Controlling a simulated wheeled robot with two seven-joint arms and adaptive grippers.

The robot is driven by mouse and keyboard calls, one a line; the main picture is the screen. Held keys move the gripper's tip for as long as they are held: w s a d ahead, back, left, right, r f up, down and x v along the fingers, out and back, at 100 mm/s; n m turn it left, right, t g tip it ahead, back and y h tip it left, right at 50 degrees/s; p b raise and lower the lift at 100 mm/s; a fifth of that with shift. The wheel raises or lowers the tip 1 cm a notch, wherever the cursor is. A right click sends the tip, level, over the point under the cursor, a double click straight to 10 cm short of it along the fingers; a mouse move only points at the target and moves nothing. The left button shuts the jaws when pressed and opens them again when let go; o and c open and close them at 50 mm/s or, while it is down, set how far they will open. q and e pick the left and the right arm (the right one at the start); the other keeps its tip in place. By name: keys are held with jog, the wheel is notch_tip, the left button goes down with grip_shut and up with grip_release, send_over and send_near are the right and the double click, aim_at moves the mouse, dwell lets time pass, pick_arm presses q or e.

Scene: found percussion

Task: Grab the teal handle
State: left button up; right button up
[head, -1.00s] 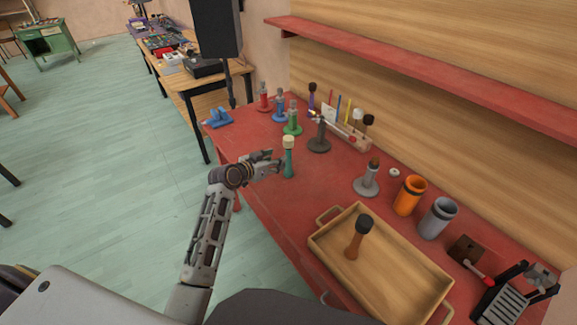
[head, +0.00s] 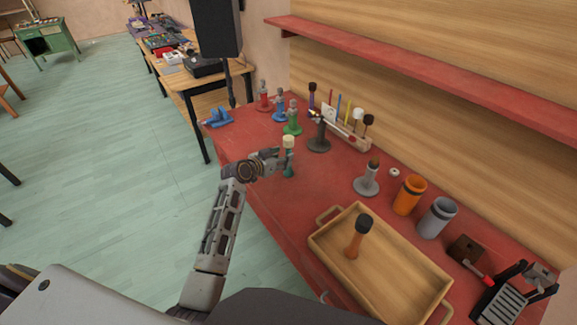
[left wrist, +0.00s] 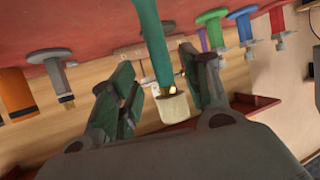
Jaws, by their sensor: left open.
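The teal handle (head: 290,170) stands upright on the red table in the head view, with a cream cap on top. In the left wrist view the teal handle (left wrist: 154,45) comes down from the top, between the fingers, with its cream cap (left wrist: 172,107) below. My left gripper (head: 282,160) is at the handle's upper part, partly covering it. In the left wrist view my left gripper (left wrist: 162,98) is open, with one finger on each side of the handle; a gap shows on the left, and the right finger is close to the cap. My right gripper is not in view.
Green (head: 293,122), blue and red handled pieces stand behind, near a dark stand (head: 319,136). A wooden tray (head: 396,268) holding an orange-handled mallet (head: 356,240) is at front right, with orange (head: 409,196) and grey cups beyond. Red table surface is clear between handle and tray.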

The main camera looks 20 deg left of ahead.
pick_arm(q)
jog(key=shift+p+x, duration=0.4)
jog(key=shift+x, duration=2.2)
jog(key=shift+w+r, duration=0.1)
jog(key=shift+r, duration=0.05)
jog(key=shift+a, duration=0.1)
grip_shut()
